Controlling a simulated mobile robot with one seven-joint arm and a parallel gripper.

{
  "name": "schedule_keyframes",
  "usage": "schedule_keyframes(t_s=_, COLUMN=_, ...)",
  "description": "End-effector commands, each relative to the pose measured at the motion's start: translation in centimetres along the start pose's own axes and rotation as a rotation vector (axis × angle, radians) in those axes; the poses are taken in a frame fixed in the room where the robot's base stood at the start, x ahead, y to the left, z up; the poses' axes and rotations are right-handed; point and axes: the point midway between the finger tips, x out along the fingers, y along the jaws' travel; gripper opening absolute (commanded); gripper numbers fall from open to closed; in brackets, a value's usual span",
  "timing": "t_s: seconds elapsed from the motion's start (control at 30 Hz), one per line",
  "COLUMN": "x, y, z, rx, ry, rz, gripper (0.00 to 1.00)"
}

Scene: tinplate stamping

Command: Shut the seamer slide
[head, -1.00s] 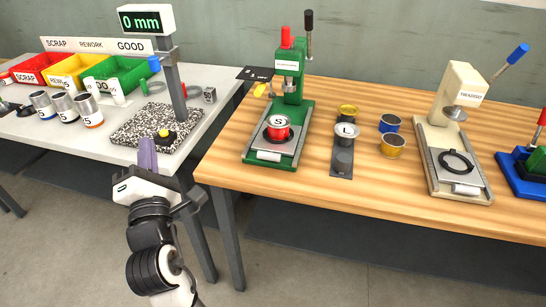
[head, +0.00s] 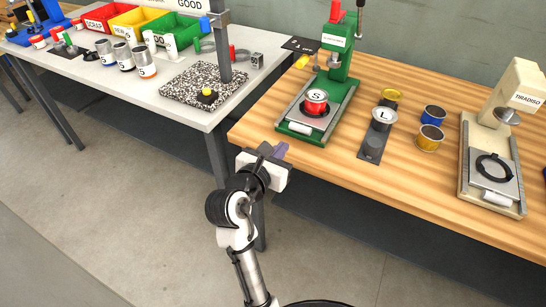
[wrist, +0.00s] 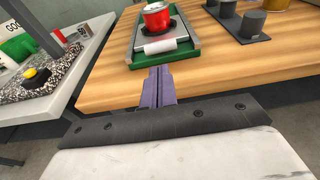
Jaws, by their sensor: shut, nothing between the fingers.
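The green machine (head: 340,62) stands at the left of the wooden bench; its small label is too blurred to read. Its grey slide (head: 328,92) lies forward of the column, with a white front handle (head: 299,128). A red can (head: 316,108) with an S lid sits on the slide in a black ring. My gripper (head: 281,151) is shut and empty, at the bench's front edge, just in front of the machine and apart from it. In the wrist view the purple fingers (wrist: 158,88) point toward the slide handle (wrist: 160,45) and the red can (wrist: 156,18).
A cream machine (head: 510,95) is farther right. The speckled gauge plate (head: 185,88) is on the grey table at left.

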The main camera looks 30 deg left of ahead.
Motion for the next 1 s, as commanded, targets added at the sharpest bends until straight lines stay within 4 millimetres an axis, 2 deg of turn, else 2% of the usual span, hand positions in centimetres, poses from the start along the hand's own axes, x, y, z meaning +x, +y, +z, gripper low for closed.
schedule_keyframes(t_s=0.03, x=1.2, y=-0.2, z=0.2, rx=-0.001, ry=0.0, rz=-0.006, gripper=0.0)
schedule_keyframes(t_s=0.2, x=4.6, y=-0.1, z=0.2, rx=-0.001, ry=0.001, rz=-0.003, gripper=0.0)
schedule_keyframes(t_s=0.4, x=7.1, y=0.0, z=0.1, rx=0.001, ry=0.0, rz=0.0, gripper=0.0)
schedule_keyframes(t_s=0.57, x=7.8, y=0.0, z=0.0, rx=0.0, ry=0.0, rz=0.0, gripper=0.0)
schedule_keyframes(t_s=0.9, x=8.0, y=0.0, z=0.1, rx=0.001, ry=0.0, rz=0.001, gripper=0.0)
schedule_keyframes(t_s=1.0, x=8.9, y=0.1, z=0.5, rx=-0.002, ry=-0.001, rz=0.0, gripper=0.0)
